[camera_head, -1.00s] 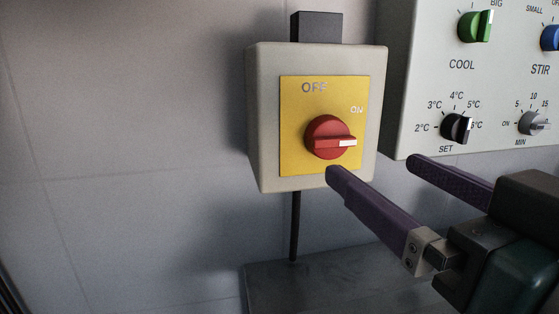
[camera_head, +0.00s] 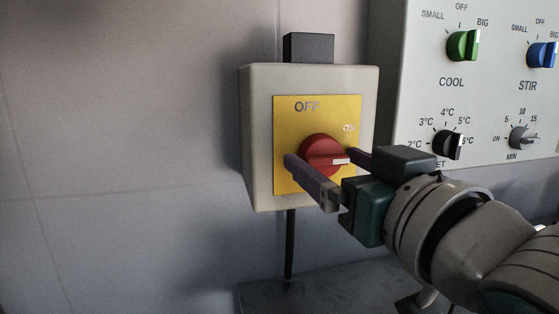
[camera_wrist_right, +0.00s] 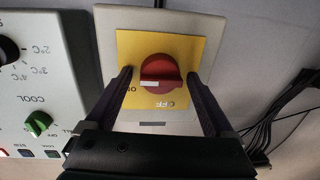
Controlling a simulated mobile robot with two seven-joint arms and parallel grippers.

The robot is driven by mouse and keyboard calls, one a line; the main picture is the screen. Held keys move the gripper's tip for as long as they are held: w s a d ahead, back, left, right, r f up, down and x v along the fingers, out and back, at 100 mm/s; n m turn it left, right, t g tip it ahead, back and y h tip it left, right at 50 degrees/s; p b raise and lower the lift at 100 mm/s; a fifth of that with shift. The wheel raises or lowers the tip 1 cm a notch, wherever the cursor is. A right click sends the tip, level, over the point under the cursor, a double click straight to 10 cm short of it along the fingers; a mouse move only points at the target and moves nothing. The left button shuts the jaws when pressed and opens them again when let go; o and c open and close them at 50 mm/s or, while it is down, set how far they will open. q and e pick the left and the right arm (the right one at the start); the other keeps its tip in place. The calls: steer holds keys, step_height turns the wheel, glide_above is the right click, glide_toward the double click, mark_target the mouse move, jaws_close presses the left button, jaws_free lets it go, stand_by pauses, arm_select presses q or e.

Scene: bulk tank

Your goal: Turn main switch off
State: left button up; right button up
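The main switch is a grey box (camera_head: 256,140) on the wall with a yellow plate (camera_head: 285,135) marked OFF and ON. Its red knob (camera_head: 320,150) has a white-tipped handle pointing right, a little below the ON mark. My right gripper (camera_head: 325,160) is open, with one purple finger on each side of the knob. In the right wrist view, the fingers (camera_wrist_right: 160,84) flank the red knob (camera_wrist_right: 160,72), with a gap on both sides. Whether a fingertip touches the plate I cannot tell. My left gripper is not in view.
A control panel (camera_head: 480,100) with green, blue, black and grey knobs is on the wall just right of the switch. A dark cable (camera_head: 290,240) runs down from the box to a grey surface (camera_head: 320,290). The wall to the left is clear. Dark cables (camera_wrist_right: 275,115) show in the right wrist view.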

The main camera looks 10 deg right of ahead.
steer(key=c, duration=1.2)
steer(key=n+p, duration=0.3)
steer(key=shift+r, duration=0.2)
steer(key=n+p, duration=0.3)
steer(key=n, duration=0.1)
steer(key=n+h+p, duration=0.1)
steer(key=n+p, duration=0.1)
steer(key=n, duration=0.2)
steer(key=shift+n+g, duration=0.3)
steer(key=n, duration=0.3)
steer(key=shift+a+p, duration=0.1)
steer(key=shift+p, duration=0.3)
steer(key=shift+r+n+h, duration=0.1)
steer(key=shift+n+h, duration=0.2)
steer(key=shift+n, duration=0.8)
steer(key=shift+a, duration=0.1)
